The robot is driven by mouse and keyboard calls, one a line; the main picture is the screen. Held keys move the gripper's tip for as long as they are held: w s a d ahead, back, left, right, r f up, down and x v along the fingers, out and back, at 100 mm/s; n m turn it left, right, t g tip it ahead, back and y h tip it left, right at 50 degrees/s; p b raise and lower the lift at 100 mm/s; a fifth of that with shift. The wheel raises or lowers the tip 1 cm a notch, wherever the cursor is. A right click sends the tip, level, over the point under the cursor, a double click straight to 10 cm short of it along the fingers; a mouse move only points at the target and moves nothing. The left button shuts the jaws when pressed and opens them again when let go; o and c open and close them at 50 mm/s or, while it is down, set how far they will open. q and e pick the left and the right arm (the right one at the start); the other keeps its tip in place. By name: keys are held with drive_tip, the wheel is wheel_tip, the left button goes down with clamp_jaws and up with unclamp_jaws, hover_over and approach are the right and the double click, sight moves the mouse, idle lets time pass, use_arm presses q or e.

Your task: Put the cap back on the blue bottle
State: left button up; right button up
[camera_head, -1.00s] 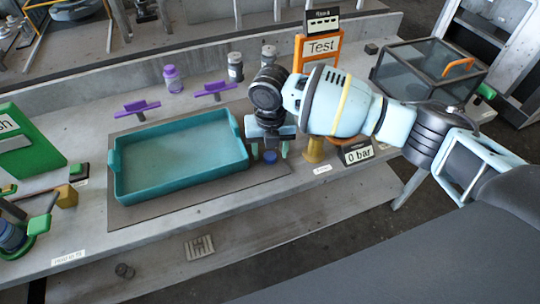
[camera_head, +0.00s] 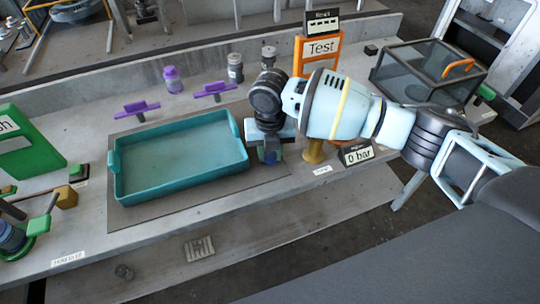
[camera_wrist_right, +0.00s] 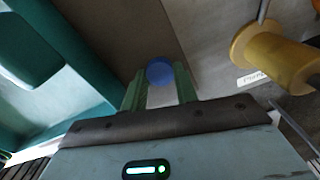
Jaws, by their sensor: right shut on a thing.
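A small round blue cap (camera_wrist_right: 160,70) sits between the green fingers of my right gripper (camera_wrist_right: 159,78) in the right wrist view. In the head view my right gripper (camera_head: 270,154) points down at the mat just right of the teal tray, shut on the cap, which is mostly hidden by the fingers. A blue cylindrical body (camera_head: 11,237) stands in a green holder at the left edge, partly cut off; I cannot tell for sure that it is the blue bottle. My left gripper is not in view.
A teal tray (camera_head: 116,185) lies on a dark mat (camera_head: 180,207) left of my right gripper. A yellow spool-like part (camera_head: 314,152) and a "0 bar" display (camera_head: 357,153) are close on its right. Purple stands, several small jars and an orange Test panel (camera_head: 320,48) are behind.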

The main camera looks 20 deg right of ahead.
sight(270, 156)
drive_tip(key=shift+r, duration=0.1)
drive_tip(key=shift+r, duration=0.55)
wheel_tip(270, 156, up, 2)
drive_tip(key=shift+r, duration=0.25)
drive_tip(key=s+a+r, duration=0.1)
drive_tip(key=s+a, duration=0.9)
drive_tip(key=s, duration=0.2)
drive_tip(key=shift+a, duration=0.35)
drive_tip(key=shift+w+r, duration=0.1)
drive_tip(key=s+d+r+m, duration=0.2)
drive_tip(key=d+m, duration=0.6)
drive_tip(key=m, duration=0.8)
drive_tip(key=s+d+r+m, duration=0.2)
drive_tip(key=d+m, duration=0.6)
drive_tip(key=m, duration=0.9)
drive_tip(key=shift+s+d+r, duration=0.2)
drive_tip(key=shift+s+r, duration=0.2)
drive_tip(key=shift+s, duration=0.1)
